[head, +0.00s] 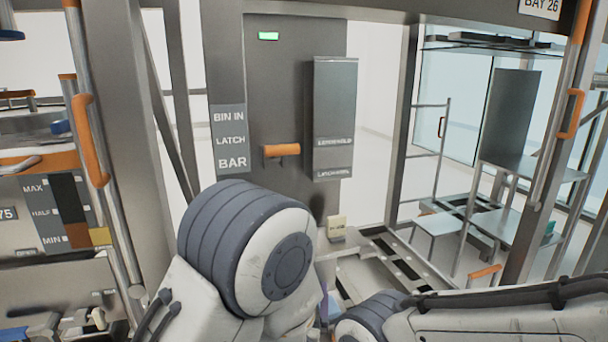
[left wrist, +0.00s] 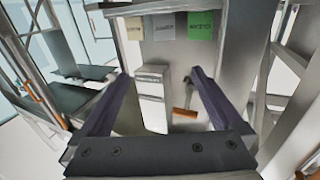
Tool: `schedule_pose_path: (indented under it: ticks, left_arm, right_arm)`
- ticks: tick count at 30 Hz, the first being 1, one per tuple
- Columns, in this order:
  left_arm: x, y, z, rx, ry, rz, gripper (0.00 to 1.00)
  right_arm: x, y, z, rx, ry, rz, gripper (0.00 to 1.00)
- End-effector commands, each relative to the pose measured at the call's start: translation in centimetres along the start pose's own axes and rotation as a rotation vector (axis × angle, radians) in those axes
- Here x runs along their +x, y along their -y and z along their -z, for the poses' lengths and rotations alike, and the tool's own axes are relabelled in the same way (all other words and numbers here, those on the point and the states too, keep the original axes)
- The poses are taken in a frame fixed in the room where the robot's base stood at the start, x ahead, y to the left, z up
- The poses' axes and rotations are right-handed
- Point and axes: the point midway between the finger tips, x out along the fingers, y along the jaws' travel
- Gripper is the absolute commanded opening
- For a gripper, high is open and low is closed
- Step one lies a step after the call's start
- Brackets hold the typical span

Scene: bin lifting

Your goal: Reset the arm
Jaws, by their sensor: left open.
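My left gripper (left wrist: 161,77) shows in the left wrist view as two dark purple fingers spread wide apart. Nothing is held between them. Beyond the fingers are a pale box (left wrist: 152,98) and an orange handle (left wrist: 185,113) on a grey panel, apart from the fingers. In the head view, a large grey-and-white arm joint of mine fills the lower middle, and another arm link of mine lies at the lower right. These links hide the floor there. The gripper fingers cannot be made out clearly in the head view. My right gripper is not seen.
In the head view a grey column (head: 260,80) carries an orange latch handle (head: 281,150), a tall box (head: 335,110) and a "BIN IN LATCH BAR" sign (head: 230,138). A frame with orange grips (head: 90,140) stands left. Racks and steps (head: 445,222) stand right.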

Motion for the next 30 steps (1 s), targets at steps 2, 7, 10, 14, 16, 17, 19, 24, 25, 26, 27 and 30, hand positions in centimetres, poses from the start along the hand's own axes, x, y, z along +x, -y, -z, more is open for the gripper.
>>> schedule_pose_path:
  ticks: [2,7,10,14,16,17,19,24,25,26,27,30]
  left_arm:
    - [0.2,0.4,-0.2,-0.006,0.019,0.005,1.00]
    - [0.6,1.7,-1.0,-0.022,0.087,0.019,1.00]
    - [0.9,2.3,-1.5,-0.033,0.133,0.024,1.00]
    - [1.1,3.1,-2.4,-0.049,0.208,0.026,1.00]
    - [1.2,3.6,-2.9,-0.059,0.262,0.026,1.00]
    - [1.2,3.9,-3.2,-0.064,0.288,0.026,1.00]
    - [1.1,4.5,-3.8,-0.074,0.349,0.025,1.00]
    - [0.1,6.6,-5.4,-0.098,0.548,0.021,1.00]
    - [-0.3,7.1,-5.8,-0.101,0.594,0.020,1.00]
    - [-0.9,7.7,-6.0,-0.104,0.643,0.020,1.00]
    - [-1.7,8.5,-6.4,-0.105,0.710,0.019,1.00]
    - [-4.0,10.2,-7.2,-0.100,0.858,0.018,1.00]
  right_arm:
    - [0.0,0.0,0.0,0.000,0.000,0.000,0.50]
    - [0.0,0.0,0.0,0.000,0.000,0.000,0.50]
    - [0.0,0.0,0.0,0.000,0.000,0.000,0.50]
    - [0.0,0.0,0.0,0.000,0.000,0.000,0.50]
    - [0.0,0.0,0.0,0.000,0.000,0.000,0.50]
    - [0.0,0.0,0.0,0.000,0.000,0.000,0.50]
    - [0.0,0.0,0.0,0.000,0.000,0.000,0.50]
    - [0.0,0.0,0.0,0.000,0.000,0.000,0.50]
    - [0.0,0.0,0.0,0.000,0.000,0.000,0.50]
    - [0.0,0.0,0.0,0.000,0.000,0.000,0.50]
    - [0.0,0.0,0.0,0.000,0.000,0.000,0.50]
    - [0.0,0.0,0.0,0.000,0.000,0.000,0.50]
